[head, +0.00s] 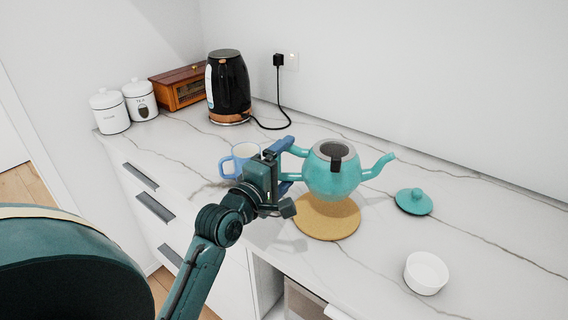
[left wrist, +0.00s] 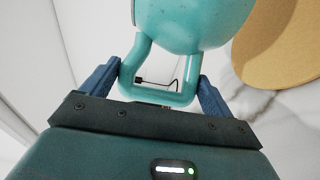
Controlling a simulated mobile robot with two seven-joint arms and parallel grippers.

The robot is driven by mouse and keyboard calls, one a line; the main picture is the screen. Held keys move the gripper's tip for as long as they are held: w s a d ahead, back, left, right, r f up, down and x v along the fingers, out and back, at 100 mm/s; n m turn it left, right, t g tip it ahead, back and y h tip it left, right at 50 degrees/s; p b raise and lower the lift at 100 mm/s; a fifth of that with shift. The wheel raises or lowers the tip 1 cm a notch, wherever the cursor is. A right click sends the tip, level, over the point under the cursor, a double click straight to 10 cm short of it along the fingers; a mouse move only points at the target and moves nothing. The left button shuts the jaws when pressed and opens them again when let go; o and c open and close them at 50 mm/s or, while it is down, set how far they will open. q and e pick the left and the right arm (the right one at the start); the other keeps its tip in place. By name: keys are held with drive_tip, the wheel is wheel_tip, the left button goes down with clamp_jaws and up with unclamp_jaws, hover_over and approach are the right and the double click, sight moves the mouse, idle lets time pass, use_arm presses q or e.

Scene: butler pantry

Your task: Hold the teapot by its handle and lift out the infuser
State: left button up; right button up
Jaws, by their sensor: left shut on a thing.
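The teal teapot (head: 325,182) is upright with its lid off and its spout to the right. In the head view it appears held just above the far part of the round tan mat (head: 325,222). The infuser (head: 338,153) sits in the open top, with its grey rim and dark tab showing; its lower part is hidden. My left gripper (head: 283,163) is shut on the teapot's handle, on the left side. In the left wrist view the handle (left wrist: 158,97) lies between the blue fingers. My right gripper is not in view.
The teal lid (head: 413,201) and a white bowl (head: 426,273) are on the counter at right. A blue mug (head: 228,166) stands close behind my left gripper. A black kettle (head: 228,88), wooden box (head: 178,88) and white canisters (head: 109,112) stand at the back left.

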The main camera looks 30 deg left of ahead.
use_arm(q)
drive_tip(key=shift+f+b, duration=1.8)
drive_tip(key=shift+f, duration=1.1)
drive_tip(key=shift+f, duration=0.3)
drive_tip(key=shift+r+p, duration=0.15)
drive_tip(key=shift+p, duration=0.15)
drive_tip(key=shift+r+p, duration=0.1)
drive_tip(key=shift+p, duration=0.25)
drive_tip(key=shift+f, duration=0.5)
drive_tip(key=shift+s+f, duration=0.1)
drive_tip(key=shift+f, duration=0.15)
